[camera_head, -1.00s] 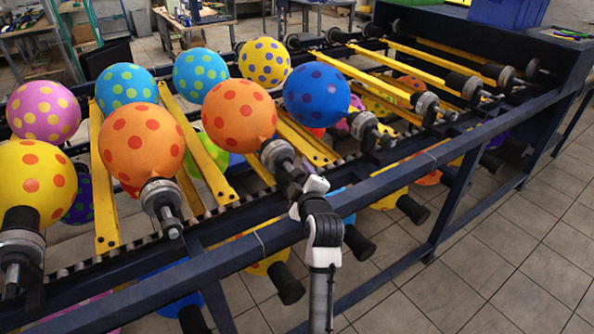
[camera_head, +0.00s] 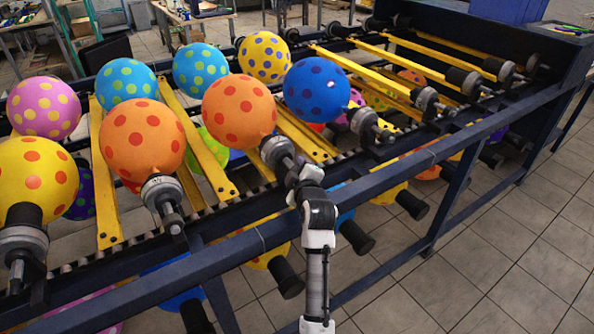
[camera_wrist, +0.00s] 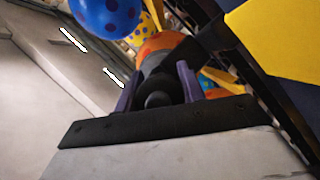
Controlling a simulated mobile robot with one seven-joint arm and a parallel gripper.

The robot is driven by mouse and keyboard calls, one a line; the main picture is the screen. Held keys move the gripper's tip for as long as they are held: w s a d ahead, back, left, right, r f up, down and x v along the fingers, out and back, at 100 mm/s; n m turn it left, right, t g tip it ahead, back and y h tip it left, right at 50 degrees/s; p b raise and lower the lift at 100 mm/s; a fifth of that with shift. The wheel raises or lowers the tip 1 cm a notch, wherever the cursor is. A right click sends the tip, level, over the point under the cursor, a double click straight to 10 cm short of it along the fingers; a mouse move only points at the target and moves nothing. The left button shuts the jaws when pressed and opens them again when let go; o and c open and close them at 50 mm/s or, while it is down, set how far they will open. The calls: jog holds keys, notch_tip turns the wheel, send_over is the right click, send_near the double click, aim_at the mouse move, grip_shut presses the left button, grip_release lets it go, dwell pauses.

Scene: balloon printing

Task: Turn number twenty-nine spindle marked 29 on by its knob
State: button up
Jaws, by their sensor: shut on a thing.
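A spindle (camera_head: 277,152) with a grey metal collar and a dark knob end carries an orange balloon (camera_head: 239,111) with red dots. No number 29 is legible in these frames. My gripper (camera_head: 296,177) is at the outer end of this spindle, just inside the rack's front rail. In the wrist view, the two purple-grey fingers of my gripper (camera_wrist: 157,92) stand on both sides of a dark round knob (camera_wrist: 158,99) and are closed on it. The orange balloon (camera_wrist: 162,44) shows behind the knob, partly hidden by the spindle.
The dark blue front rail (camera_head: 390,182) runs close under my gripper. Neighbouring spindles hold another orange balloon (camera_head: 142,138) on the left and a blue balloon (camera_head: 316,90) on the right. Yellow slats (camera_head: 202,148) lie between them. The tiled floor (camera_head: 500,270) in front is clear.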

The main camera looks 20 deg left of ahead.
dwell(0.3)
jog(key=m+g+p, duration=0.1)
jog(key=m+p, duration=0.1)
jog(key=m, duration=0.1)
jog(key=shift+g+y, duration=0.3)
jog(key=shift+g, duration=0.1)
jog(key=m+g, duration=0.1)
jog(key=m+g+y+p, duration=0.1)
jog(key=m, duration=0.1)
jog(key=shift+s+a+f, duration=0.15)
jog(key=m+g+y, duration=0.1)
jog(key=m, duration=0.2)
jog(key=shift+s+a+g+p, duration=0.1)
jog(key=shift+s+g+p, duration=0.05)
jog(key=shift+g+p, duration=0.15)
jog(key=m+g+y, duration=0.1)
jog(key=m, duration=0.2)
jog(key=shift+s+a+y, duration=0.1)
jog(key=shift+s+y, duration=0.05)
jog(key=shift+y, duration=0.25)
jog(key=shift+g, duration=0.3)
jog(key=o, duration=1)
